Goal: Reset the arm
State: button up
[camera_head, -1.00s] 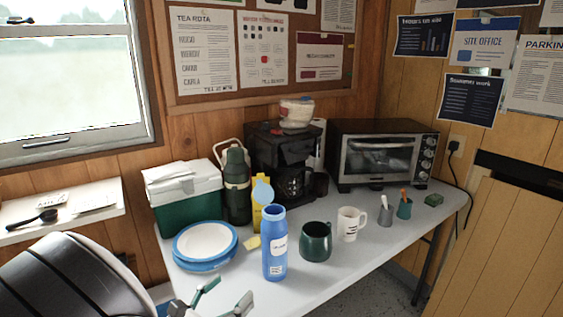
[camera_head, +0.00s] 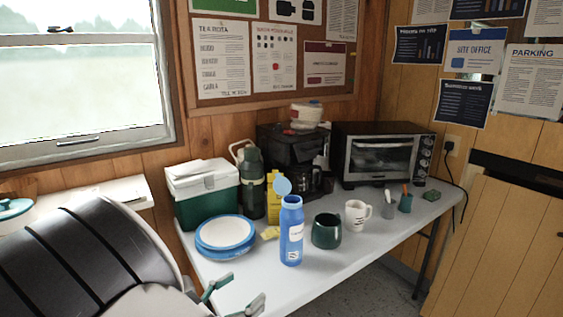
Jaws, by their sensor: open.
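My gripper (camera_head: 236,296) shows at the bottom of the head view, its two green-grey fingers spread apart with nothing between them. It is over the near left edge of the white table (camera_head: 337,275). The blue bottle (camera_head: 291,238) stands upright on the table, beyond and to the right of my gripper, apart from it. The stacked blue-rimmed white plates (camera_head: 225,233) lie beyond my gripper. My dark, rounded arm link fills the lower left of the view and hides what is behind it.
Behind stand a green-and-white cool box (camera_head: 203,193), a green flask (camera_head: 251,183), a yellow carton (camera_head: 274,198), a coffee maker (camera_head: 287,150) and a toaster oven (camera_head: 383,155). A green mug (camera_head: 326,231) and a white mug (camera_head: 357,215) stand right of the bottle. The table's front strip is clear.

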jog(key=d+r+m+g+h, duration=0.2)
jog(key=d+r+m+g, duration=0.5)
jog(key=d, duration=0.6)
jog(key=s+d+r+m+g+y, duration=0.3)
jog(key=s+d+m, duration=0.2)
jog(key=s+d, duration=0.15)
jog(key=s+d+r+m+g+y, duration=0.2)
jog(key=s+d+r+m+g, duration=0.25)
jog(key=d, duration=0.35)
jog(key=s+r+m+t+y, duration=0.1)
jog(key=s+m+t+y, duration=0.2)
jog(key=s+m+y, duration=1.1)
jog(key=s+r+n+t+h+p, duration=0.2)
jog(key=r+h+p, duration=0.3)
jog(key=r+p, duration=0.8)
notch_tip(320, 180, up, 2)
jog(key=shift+s+d+n+h, duration=0.35)
jog(key=shift+s+n+h, duration=0.05)
jog(key=shift+s+n, duration=0.3)
